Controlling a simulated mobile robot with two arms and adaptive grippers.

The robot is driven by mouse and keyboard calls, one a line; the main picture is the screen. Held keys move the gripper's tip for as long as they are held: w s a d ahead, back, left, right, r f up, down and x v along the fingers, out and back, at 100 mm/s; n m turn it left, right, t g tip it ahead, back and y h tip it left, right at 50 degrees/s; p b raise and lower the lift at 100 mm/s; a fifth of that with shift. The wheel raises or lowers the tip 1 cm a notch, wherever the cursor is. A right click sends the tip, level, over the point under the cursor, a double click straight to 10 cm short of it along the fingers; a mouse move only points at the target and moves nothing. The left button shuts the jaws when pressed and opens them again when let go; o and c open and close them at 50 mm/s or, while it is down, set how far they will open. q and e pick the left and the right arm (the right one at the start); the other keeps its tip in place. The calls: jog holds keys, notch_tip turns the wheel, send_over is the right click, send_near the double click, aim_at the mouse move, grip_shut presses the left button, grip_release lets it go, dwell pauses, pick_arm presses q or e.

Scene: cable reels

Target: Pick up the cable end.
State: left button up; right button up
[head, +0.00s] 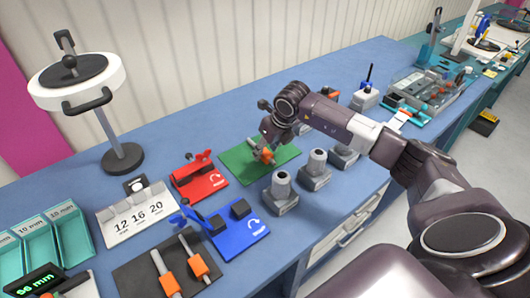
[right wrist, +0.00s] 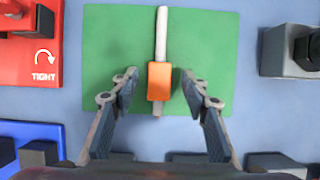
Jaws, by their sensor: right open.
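The cable end is a pale rod (right wrist: 161,35) with an orange block (right wrist: 159,82) around it near its lower end. It lies on a green mat (right wrist: 110,40); the mat also shows in the head view (head: 238,166). In the head view the orange block (head: 267,156) is partly hidden by my right gripper (head: 264,145). My right gripper (right wrist: 158,88) is open in the right wrist view, with one finger on each side of the orange block and a gap on both sides. My left gripper is in neither view.
A red fixture (head: 201,182) and a blue fixture (head: 240,226) stand left of and in front of the mat. Several grey cylindrical holders (head: 281,188) stand close to its right. A black mat (head: 140,278) holds two more rods with orange blocks. A round reel stand (head: 122,158) is at left.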

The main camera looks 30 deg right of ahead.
jog(key=shift+f, duration=0.1)
jog(key=shift+c, duration=0.6)
grip_shut()
jog(key=shift+w, duration=0.1)
